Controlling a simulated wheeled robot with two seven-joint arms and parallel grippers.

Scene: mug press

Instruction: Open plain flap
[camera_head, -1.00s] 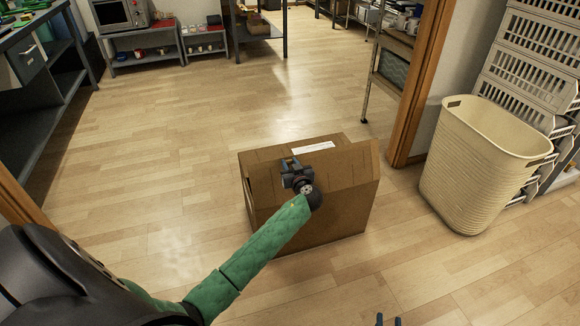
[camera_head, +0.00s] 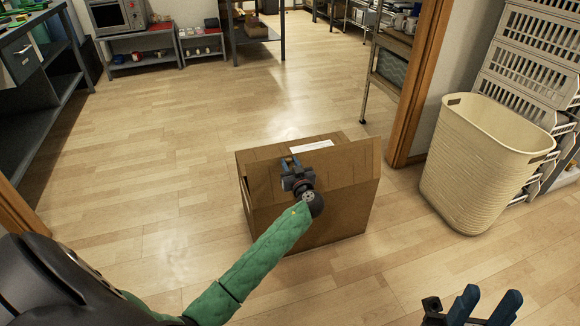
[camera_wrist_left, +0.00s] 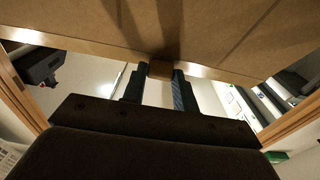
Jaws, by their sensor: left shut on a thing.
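A brown cardboard box (camera_head: 335,215) stands on the floor in the middle of the head view. A white label (camera_head: 312,146) lies on its far top part. The plain flap (camera_head: 352,163) slants up along the near side. My left gripper (camera_head: 289,163) is at the near edge of the box top. In the left wrist view my left gripper (camera_wrist_left: 160,75) is shut on a small brown cardboard piece at the edge of the plain flap (camera_wrist_left: 215,30). My right gripper (camera_head: 485,307) is at the bottom right, empty, with its fingers apart.
A cream laundry basket (camera_head: 478,170) stands right of the box, by white crates (camera_head: 540,50). A wooden door frame (camera_head: 415,85) rises behind the box on the right. The floor left of the box is clear. Shelves stand at the back.

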